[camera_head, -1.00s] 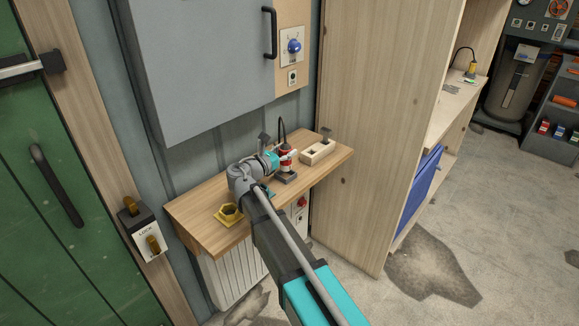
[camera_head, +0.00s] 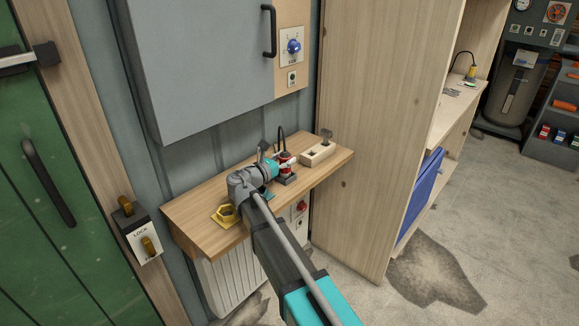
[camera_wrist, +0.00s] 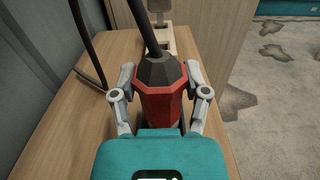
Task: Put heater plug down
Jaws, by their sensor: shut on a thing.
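The heater plug (camera_wrist: 162,105) is a red, faceted body with a dark grey top and a black cable rising from it. In the wrist view it stands upright between the two fingers of my gripper (camera_wrist: 161,88), which are shut on it from both sides. In the head view the red plug (camera_head: 285,161) is over a dark base on the wooden shelf (camera_head: 198,203), with my gripper (camera_head: 279,164) at it. Whether its bottom touches that base is hidden.
A pale wooden block with holes (camera_head: 318,153) stands right of the plug. A yellow hexagonal holder (camera_head: 226,215) lies near the shelf's left end. A grey cabinet (camera_head: 205,60) hangs above, and a wooden panel (camera_head: 370,130) closes the right side. The cable loops behind the plug.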

